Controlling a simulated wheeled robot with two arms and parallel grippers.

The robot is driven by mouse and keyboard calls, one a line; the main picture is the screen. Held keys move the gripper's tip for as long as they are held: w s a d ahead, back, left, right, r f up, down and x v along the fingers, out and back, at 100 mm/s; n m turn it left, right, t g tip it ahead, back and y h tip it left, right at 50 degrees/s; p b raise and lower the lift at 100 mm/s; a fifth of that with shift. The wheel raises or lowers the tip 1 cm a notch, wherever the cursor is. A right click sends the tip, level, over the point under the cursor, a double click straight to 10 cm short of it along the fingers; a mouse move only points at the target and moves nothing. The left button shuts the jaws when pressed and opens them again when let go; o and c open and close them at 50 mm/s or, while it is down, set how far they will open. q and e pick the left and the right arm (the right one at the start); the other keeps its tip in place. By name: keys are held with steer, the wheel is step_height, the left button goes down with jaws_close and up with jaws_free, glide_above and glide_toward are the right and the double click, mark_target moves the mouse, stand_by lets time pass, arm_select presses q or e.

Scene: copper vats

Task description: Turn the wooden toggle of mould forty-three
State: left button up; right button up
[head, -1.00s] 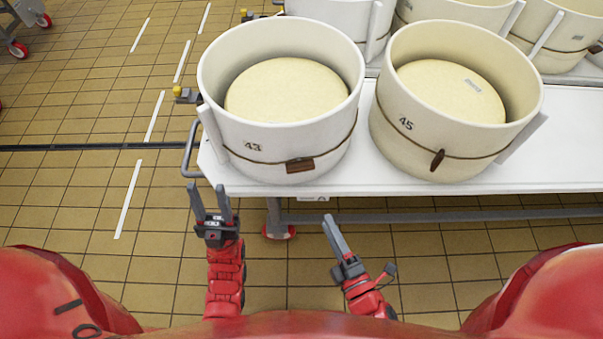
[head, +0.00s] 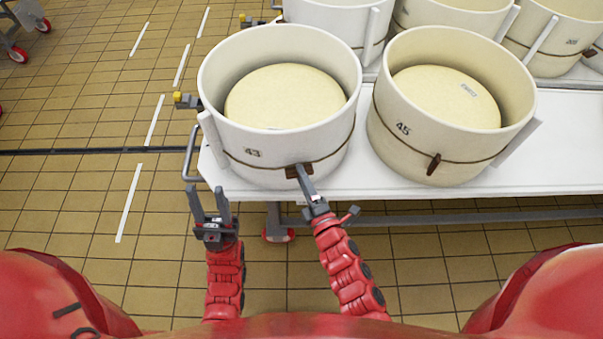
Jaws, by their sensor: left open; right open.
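Mould forty-three (head: 240,137) is a white round mould with a pale cheese inside, at the table's left end. A dark cord runs around it. Its wooden toggle (head: 291,171) lies roughly level on the cord at the front, partly hidden by my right gripper. My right gripper (head: 303,172) is open, its fingers pointing at the toggle and overlapping it in the head view; I cannot tell whether they touch it. My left gripper (head: 208,194) is open and empty, in front of the table's left end, apart from the mould.
Mould forty-five (head: 400,150) stands close to the right, its own toggle (head: 433,164) tilted nearly upright. More moulds (head: 341,18) stand behind. The white table (head: 510,180) has a grey rail at its left end.

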steer(key=shift+w+a, duration=0.2)
steer(key=shift+w, duration=0.3)
jaws_close()
